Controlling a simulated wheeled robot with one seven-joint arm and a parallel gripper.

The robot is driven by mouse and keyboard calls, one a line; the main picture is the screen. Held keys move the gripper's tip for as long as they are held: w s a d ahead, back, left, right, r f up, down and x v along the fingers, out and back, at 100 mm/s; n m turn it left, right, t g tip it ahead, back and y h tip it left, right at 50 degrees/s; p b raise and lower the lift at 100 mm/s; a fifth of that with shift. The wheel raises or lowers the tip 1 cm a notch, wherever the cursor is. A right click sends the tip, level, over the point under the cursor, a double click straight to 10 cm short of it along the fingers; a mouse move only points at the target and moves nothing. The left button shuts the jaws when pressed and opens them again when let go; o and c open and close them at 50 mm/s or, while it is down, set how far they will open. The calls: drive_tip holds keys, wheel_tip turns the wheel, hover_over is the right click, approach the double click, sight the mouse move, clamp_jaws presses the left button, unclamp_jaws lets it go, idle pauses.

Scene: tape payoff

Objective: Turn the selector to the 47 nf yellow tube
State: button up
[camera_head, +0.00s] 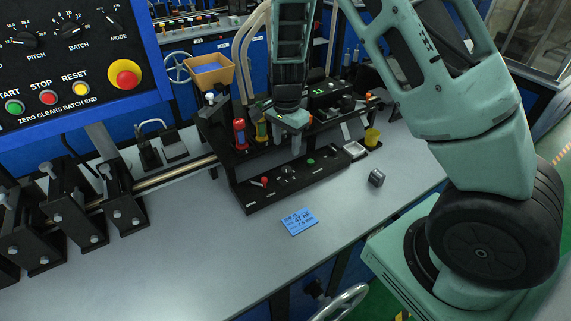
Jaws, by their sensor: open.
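The black control panel (300,180) on the grey bench carries a red-tipped lever (264,181), a dark knob (287,170) and a green button (310,161). Their labels are too small to read, so I cannot tell for sure which is the selector. A red tube (239,134) and a yellow tube (261,131) stand upright behind the panel. A blue job card (299,220) reading 47 nF and 7.5 mm lies in front. My gripper (290,143) points down above the dark knob, open and apparently apart from it. It hides part of the rack behind.
A small metal block (376,178) and a yellow cup (371,138) are at the right. An orange bin (208,70) stands behind. Black brackets (66,205) and a rail occupy the left. The bench front is mostly clear.

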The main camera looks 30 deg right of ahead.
sight(286, 169)
wheel_tip(286, 169, down, 9)
drive_tip(key=shift+f+p, duration=0.15)
drive_tip(key=shift+p, duration=0.45)
drive_tip(key=shift+c, duration=0.3)
drive_tip(key=c, duration=0.9)
